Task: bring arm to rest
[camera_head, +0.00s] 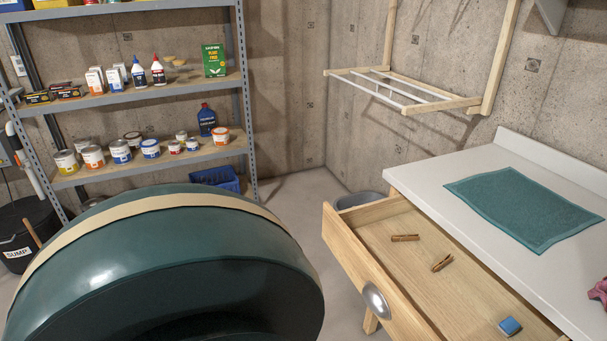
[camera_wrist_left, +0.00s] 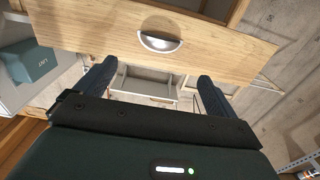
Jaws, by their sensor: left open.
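My left gripper (camera_wrist_left: 156,72) shows in the left wrist view with its two dark fingers spread wide and nothing held between them. Beyond the fingers is the wooden drawer front with its metal cup handle (camera_wrist_left: 160,40); the fingers look apart from the handle. In the head view a large teal rounded link of my own arm fills the lower left and hides the floor behind it. The left gripper itself does not show there. My right gripper is in neither view.
The open drawer (camera_head: 400,262) holds two clothespins (camera_head: 442,263) and a blue item (camera_head: 510,326). A teal mat (camera_head: 523,207) lies on the white worktop (camera_head: 440,178). A wooden drying rack (camera_head: 400,92) is on the wall. Metal shelves (camera_head: 150,86) with cans stand left.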

